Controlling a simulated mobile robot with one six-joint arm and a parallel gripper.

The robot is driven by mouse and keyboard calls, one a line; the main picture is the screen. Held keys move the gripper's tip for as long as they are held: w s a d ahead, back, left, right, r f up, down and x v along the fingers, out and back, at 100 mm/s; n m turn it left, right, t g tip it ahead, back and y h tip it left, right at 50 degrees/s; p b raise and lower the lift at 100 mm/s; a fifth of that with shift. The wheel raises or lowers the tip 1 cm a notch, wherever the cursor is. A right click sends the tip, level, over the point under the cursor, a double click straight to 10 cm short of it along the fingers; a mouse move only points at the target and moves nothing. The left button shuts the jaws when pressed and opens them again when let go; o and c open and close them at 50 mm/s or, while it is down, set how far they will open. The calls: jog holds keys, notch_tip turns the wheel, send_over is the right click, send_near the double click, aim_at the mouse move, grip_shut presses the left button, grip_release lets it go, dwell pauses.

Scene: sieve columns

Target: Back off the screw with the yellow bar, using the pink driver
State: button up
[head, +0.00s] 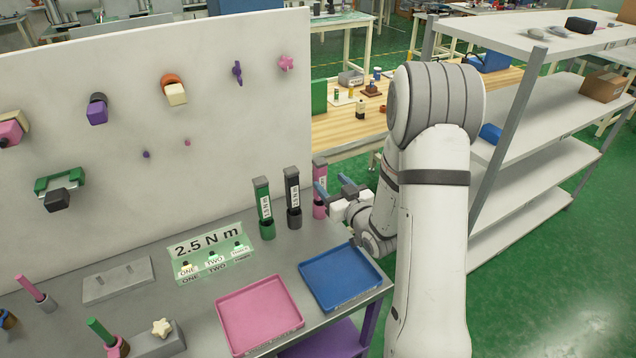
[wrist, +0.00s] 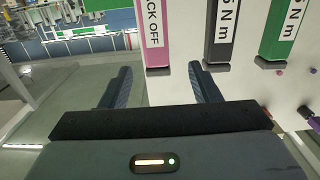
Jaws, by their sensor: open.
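The pink driver (head: 320,190) stands upright at the right end of a row of drivers on the grey bench. Its "BACK OFF" label (wrist: 154,25) shows in the wrist view. My gripper (head: 335,196) is open and empty beside the driver; in the wrist view (wrist: 163,88) the pink driver lies ahead, between the lines of the two blue fingers and apart from them. On the white panel, a pale yellow block (head: 175,94) sits on an orange piece, and a pink block (head: 10,133) has a pale bar behind it. I cannot tell which is the yellow-bar screw.
A black driver (head: 293,198) and a green driver (head: 264,208) stand left of the pink one. A pink tray (head: 260,315) and a blue tray (head: 340,275) lie in front. A "2.5 N m" stand (head: 207,252) is left. White shelves (head: 540,120) rise right of my arm.

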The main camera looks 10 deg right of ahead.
aim_at(322, 170)
jog(key=shift+w+a, duration=0.2)
jog(key=shift+w, duration=0.3)
jog(key=p+x, duration=0.1)
jog(key=x, duration=0.1)
jog(key=p+x, duration=0.1)
jog(key=x, duration=0.2)
jog(key=shift+w+d+r+p, duration=0.15)
jog(key=shift+w+r+p, duration=0.2)
jog(key=shift+p, duration=0.05)
jog(key=shift+w, duration=0.5)
jog(key=shift+c, duration=0.6)
grip_shut()
